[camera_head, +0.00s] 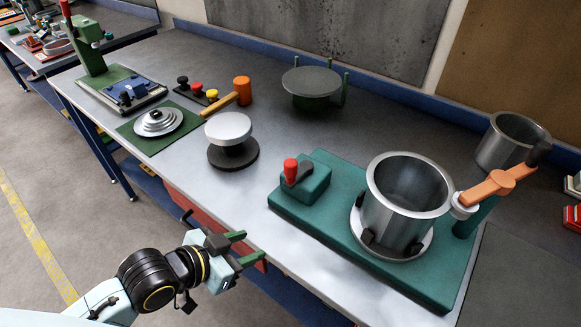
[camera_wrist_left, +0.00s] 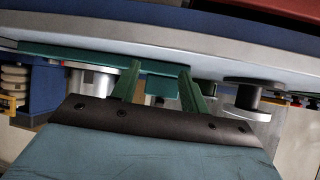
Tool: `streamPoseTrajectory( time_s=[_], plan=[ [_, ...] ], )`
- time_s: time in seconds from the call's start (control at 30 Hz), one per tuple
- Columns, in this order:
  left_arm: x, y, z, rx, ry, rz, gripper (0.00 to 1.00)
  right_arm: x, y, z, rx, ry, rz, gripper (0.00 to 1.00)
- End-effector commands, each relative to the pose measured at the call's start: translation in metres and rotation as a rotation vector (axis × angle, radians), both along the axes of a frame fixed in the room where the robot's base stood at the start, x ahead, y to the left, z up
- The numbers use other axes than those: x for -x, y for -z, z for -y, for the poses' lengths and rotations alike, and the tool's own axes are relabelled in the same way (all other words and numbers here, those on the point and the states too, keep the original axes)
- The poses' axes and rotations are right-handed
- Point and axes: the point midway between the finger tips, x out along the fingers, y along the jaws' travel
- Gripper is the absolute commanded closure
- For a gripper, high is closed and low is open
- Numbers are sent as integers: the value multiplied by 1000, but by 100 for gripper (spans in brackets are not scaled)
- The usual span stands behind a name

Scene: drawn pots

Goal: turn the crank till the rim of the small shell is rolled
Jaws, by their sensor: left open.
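A metal shell (camera_head: 403,215) stands upright, clamped by dark jaws on a round plate of the green machine base (camera_head: 425,287). Its rim looks thick. The orange crank (camera_head: 497,184) with a dark grip (camera_head: 538,151) sits on a green post to its right, with a pale roller near the shell's rim. A second metal shell (camera_head: 511,141) stands behind the crank, partly hidden by it; I cannot tell for sure which shell is the small one. My left gripper (camera_head: 253,247) is open and empty at the table's front edge, well left of the crank. Its fingers also show in the left wrist view (camera_wrist_left: 158,82).
A pale disc on a dark stand (camera_head: 229,130), an orange mallet (camera_head: 241,92), stacked discs (camera_head: 158,121), a green press (camera_head: 90,48) and a round grey-topped stand (camera_head: 312,82) occupy the table.

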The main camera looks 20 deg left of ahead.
Motion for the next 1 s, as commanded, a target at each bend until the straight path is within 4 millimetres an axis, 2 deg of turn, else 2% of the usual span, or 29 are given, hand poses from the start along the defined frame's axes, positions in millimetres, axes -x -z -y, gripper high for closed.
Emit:
streamPoseTrajectory(
  time_s=[0.23,0.53,0.77,1.0],
  plan=[
    [-20,-34,-2,136,100,209,55,6,0,2,2,1,-11,55],
    [-36,-82,-25,307,149,433,55,4,0,1,3,1,-8,55],
    [-44,-92,-28,342,148,475,55,2,1,1,2,1,-5,55],
    [-68,-93,-10,345,147,478,55,2,2,-1,-1,2,-4,55]
  ],
)
